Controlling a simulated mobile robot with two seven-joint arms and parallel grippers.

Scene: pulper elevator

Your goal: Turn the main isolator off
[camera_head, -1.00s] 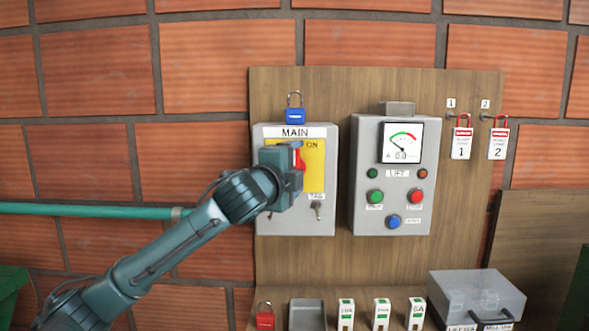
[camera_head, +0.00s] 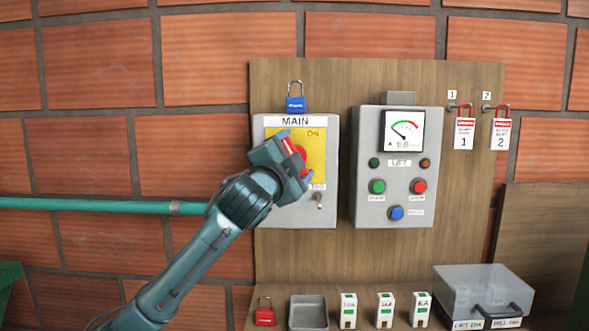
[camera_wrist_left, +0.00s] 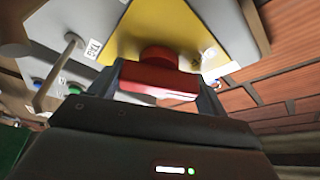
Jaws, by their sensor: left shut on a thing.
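The main isolator (camera_head: 270,213) is a grey box marked MAIN with a yellow plate (camera_head: 317,160) and an ON label at the plate's upper right. Its red handle (camera_head: 290,146) is tilted, with its top leaning left. My left gripper (camera_head: 292,162) is shut on the handle and hides part of it and of the plate. In the left wrist view the red handle (camera_wrist_left: 158,80) sits between the two fingers, against the yellow plate. My right gripper is not in view.
A blue padlock (camera_head: 295,104) is on top of the isolator. The LIFT panel (camera_head: 365,212) stands to the right. Red padlocks with tags 1 (camera_head: 464,133) and 2 (camera_head: 501,133) hang further right.

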